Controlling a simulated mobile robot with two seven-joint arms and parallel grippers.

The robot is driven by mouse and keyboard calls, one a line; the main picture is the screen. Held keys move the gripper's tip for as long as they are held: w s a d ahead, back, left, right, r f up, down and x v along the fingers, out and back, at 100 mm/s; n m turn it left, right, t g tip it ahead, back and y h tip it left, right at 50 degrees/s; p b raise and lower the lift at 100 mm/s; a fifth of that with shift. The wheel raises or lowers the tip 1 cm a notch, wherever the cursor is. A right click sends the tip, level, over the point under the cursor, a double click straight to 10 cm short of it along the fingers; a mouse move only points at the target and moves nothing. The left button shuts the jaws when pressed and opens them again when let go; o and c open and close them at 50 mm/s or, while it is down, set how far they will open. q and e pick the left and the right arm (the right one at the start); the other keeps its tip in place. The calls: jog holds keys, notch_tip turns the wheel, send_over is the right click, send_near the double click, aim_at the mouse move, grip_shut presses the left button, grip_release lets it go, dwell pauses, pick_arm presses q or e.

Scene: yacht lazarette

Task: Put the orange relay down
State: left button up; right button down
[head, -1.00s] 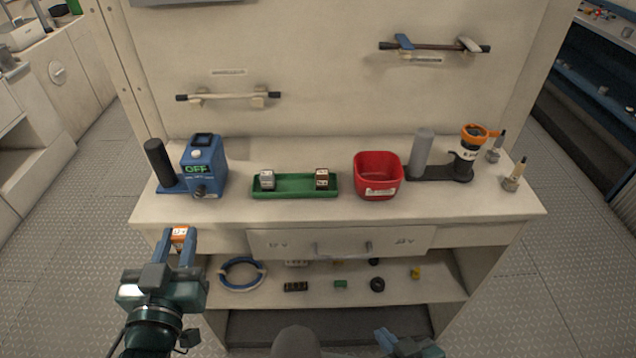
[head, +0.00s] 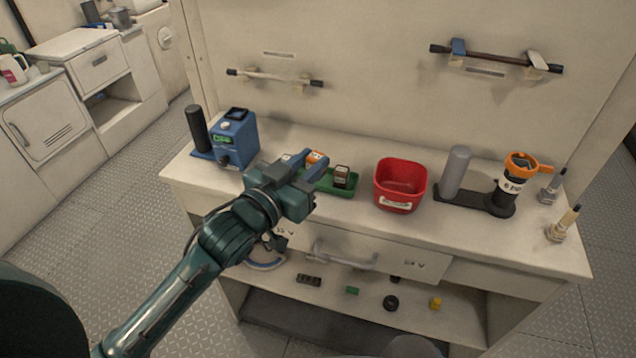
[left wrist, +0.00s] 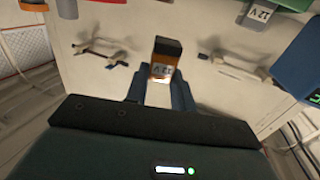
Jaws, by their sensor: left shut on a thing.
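The orange relay (head: 315,157) is between the fingers of my left gripper (head: 306,164), over the left part of the green tray (head: 347,192). In the left wrist view the relay (left wrist: 166,57) has a dark end and a pale label, and the fingers (left wrist: 158,90) are shut on it. A brown relay (head: 342,175) stands in the tray's right part. A grey relay (left wrist: 258,15) with a 12 V label shows beside the tray's green edge in the left wrist view; my arm mostly hides it in the head view. Whether the orange relay touches the tray cannot be told. My right gripper is not in view.
A blue device (head: 234,140) stands left of the tray and a red bin (head: 400,187) right of it. Further right are a grey cylinder (head: 455,172) and an orange-topped black holder (head: 515,180). A drawer handle (head: 343,258) juts out below the counter edge.

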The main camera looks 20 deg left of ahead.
pick_arm(q)
jog(key=w+a+r+m+h+b, duration=0.1)
jog(key=w+a+r+h, duration=0.1)
jog(key=w, duration=0.4)
jog(key=shift+g, duration=0.3)
jog(key=f, duration=0.4)
jog(key=shift+w+a+f, duration=0.15)
jog(key=shift+w+f, duration=0.15)
jog(key=shift+f+b, duration=0.3)
jog(key=shift+f, duration=2.05)
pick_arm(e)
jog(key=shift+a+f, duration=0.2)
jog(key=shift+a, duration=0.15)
pick_arm(q)
jog(key=shift+f, duration=0.1)
jog(key=o, duration=0.7)
